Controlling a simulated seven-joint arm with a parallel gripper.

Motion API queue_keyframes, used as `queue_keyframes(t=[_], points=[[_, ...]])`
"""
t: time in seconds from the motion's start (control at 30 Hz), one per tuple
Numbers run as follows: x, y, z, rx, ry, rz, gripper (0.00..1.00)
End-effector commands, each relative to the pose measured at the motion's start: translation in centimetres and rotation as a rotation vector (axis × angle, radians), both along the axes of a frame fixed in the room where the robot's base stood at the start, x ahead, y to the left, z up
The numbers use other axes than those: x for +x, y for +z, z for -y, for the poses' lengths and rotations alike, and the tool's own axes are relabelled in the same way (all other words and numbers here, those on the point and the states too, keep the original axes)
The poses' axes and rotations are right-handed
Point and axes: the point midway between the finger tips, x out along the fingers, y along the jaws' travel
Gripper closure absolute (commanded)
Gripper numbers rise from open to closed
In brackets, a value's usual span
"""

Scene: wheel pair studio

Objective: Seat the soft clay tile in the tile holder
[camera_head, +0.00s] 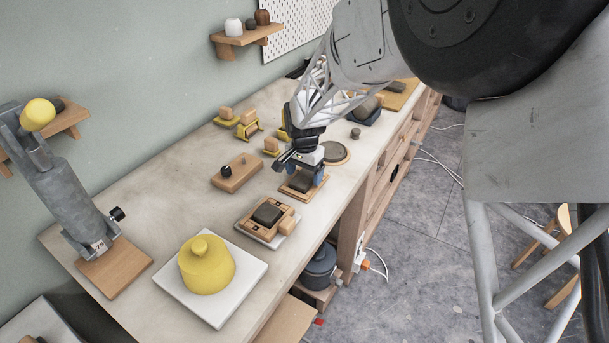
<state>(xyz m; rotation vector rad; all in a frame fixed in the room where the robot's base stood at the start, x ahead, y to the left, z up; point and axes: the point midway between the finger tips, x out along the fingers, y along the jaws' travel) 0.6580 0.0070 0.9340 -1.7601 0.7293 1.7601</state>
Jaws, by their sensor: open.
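My gripper (304,172) points down over the bench, with its blue fingertips open. Below and between the fingertips is a dark grey block (301,184) on a small wooden board (296,194). The fingers partly cover it, and I cannot tell whether they touch it. In front and to the left, a wooden frame (286,224) with small raised blocks lies on a white plate (249,232). A dark grey slab (267,214) sits in the middle of the frame. I cannot tell for sure which of these grey pieces is the soft clay tile.
A yellow lidded jar (207,265) stands on a white board (240,296) near the front. A grey press (66,195) stands at left. A wooden block with a black knob (236,174), yellow-and-wood pieces (247,124) and a round disc (334,153) lie around the gripper.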

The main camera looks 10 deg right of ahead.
Motion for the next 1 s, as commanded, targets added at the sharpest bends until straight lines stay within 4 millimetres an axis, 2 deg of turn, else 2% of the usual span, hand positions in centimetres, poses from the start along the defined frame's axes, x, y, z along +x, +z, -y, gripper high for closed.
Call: queue_keyframes(t=[0.6, 0.8, 1.0], points=[[0.0, 8.9, 0.0, 0.0, 0.0, 0.0, 0.16], [0.0, 10.7, 0.0, 0.0, 0.0, -0.001, 0.16], [0.0, 11.2, 0.0, 0.0, 0.0, -0.001, 0.16]])
